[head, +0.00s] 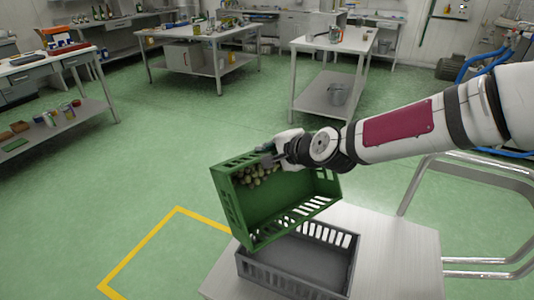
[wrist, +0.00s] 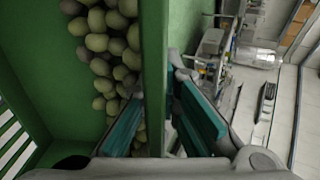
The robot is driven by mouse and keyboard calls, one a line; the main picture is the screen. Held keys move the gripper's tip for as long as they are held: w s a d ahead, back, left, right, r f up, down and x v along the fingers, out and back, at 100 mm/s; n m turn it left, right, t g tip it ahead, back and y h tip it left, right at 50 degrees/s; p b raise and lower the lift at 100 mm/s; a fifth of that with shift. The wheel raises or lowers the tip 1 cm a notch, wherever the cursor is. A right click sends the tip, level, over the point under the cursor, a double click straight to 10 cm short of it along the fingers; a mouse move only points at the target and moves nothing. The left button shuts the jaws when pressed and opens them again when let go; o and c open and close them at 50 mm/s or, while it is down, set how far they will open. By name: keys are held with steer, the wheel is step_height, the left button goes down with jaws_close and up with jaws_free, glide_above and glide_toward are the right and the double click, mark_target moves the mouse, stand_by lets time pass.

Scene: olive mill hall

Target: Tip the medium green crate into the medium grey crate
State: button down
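The green crate (head: 280,212) is held in the air, tilted steeply with its open side toward the head camera. Olives (head: 262,176) lie gathered in its upper part, next to my gripper; they also show in the wrist view (wrist: 105,50). My gripper (head: 274,157) is shut on the crate's upper wall, and in the wrist view one finger is on each side of that wall (wrist: 155,70). The grey crate (head: 295,262) stands below on a metal table. Its visible floor looks empty; the green crate hides part of its left and back rim.
The metal table (head: 398,250) has bare room right of the grey crate. A tubular metal frame (head: 470,165) stands at the right. Workbenches (head: 200,30) stand far back, and a shelf table (head: 60,60) at the left. Yellow tape (head: 150,242) marks the open green floor.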

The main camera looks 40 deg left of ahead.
steer(key=shift+s+d+r+t+y+b, duration=0.15)
steer(key=shift+d+y+b, duration=0.35)
steer(key=shift+b, duration=0.25)
steer(key=shift+s+d+t+y+b, duration=0.15)
steer(key=shift+d+y+b, duration=0.2)
steer(key=shift+d+b, duration=0.35)
steer(key=shift+s+d+r+y+b, duration=0.15)
steer(key=shift+d+y+b, duration=0.35)
steer(key=shift+b, duration=0.3)
steer(key=s+d+t+y+b, duration=0.1)
steer(key=s+d+y+b, duration=0.2)
steer(key=d+b, duration=0.6)
steer(key=shift+d+r+t+y, duration=0.15)
steer(key=shift+d+t+y, duration=0.25)
steer(key=shift+y, duration=0.85)
